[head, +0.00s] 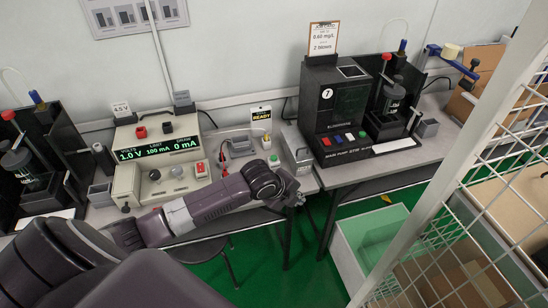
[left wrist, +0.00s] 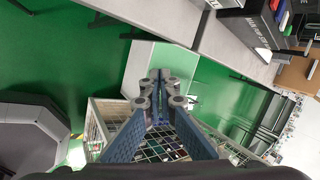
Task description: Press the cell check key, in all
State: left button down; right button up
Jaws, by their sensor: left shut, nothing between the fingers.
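A black tester (head: 318,82) marked 7 stands on the right bench, with red (head: 326,141), white (head: 338,139), blue (head: 350,137) and green (head: 362,134) keys on its low front. I cannot read which key is the cell check key. The front of this tester also shows at the top right of the left wrist view (left wrist: 262,28). My left gripper (head: 296,200) is in front of the benches, below and left of the keys and apart from them. In the left wrist view (left wrist: 160,78) its fingers are shut and empty. My right gripper is out of view.
A power supply (head: 160,148) with a lit display and a small box with a green button (head: 304,155) stand on the left bench. A card (head: 323,38) tops the tester. A white mesh cage (head: 470,180) stands at right, a green-topped bin (head: 365,235) on the floor.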

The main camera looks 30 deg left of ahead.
pick_arm(q)
jog(key=w+a+r+m, duration=0.1)
jog(key=w+a, duration=0.1)
jog(key=a, duration=0.1)
jog(key=w+a+r+m+t, duration=0.1)
jog(key=w+a+r, duration=0.1)
jog(key=w+a, duration=0.1)
jog(key=w+a+r+m, duration=0.1)
jog(key=w+a+r, duration=0.1)
jog(key=w+a, duration=0.1)
jog(key=shift+w+a+m+y, duration=0.1)
jog(key=shift+a+m+y, duration=0.2)
jog(key=shift+a+y, duration=0.1)
notch_tip(320, 180, up, 6)
jog(key=f+m+t+y, duration=0.1)
jog(key=m, duration=0.1)
send_over(273, 158)
jog(key=shift+r, duration=0.25)
notch_tip(273, 158, down, 7)
jog(key=b, duration=0.7)
jog(key=shift+f+b, duration=0.4)
jog(key=shift+f, duration=0.55)
jog(key=shift+f, duration=0.1)
jog(key=shift+f, duration=0.3)
